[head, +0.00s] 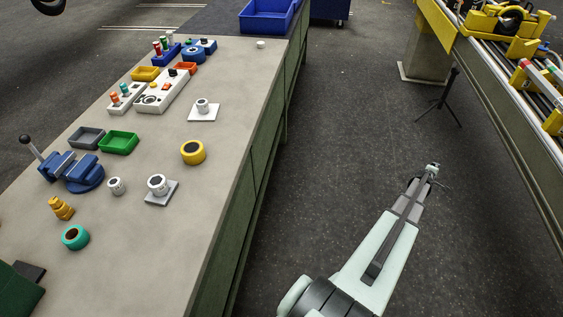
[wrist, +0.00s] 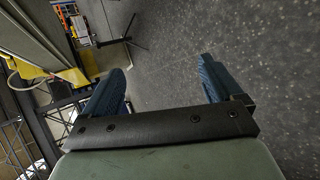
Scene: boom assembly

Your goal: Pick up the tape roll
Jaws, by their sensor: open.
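Several roll-shaped things lie on the workbench (head: 222,190) in the head view, and I cannot tell which one the task means. A yellow roll with a dark centre (head: 193,152) is near the bench's right edge. A teal roll with a dark centre (head: 75,237) is at the front left. A blue round piece (head: 193,55) lies at the back. My gripper (head: 432,168) is right of the bench, over the floor and apart from every roll. In the wrist view its two blue fingers (wrist: 160,78) are open with only floor between them.
A green tray (head: 118,143), a grey tray (head: 87,138), a blue vise (head: 70,170) and cylinders on white plates (head: 203,110) share the bench. A tripod (head: 440,105) and a yellow-edged conveyor (head: 490,80) stand at right. The aisle floor (head: 330,130) is clear.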

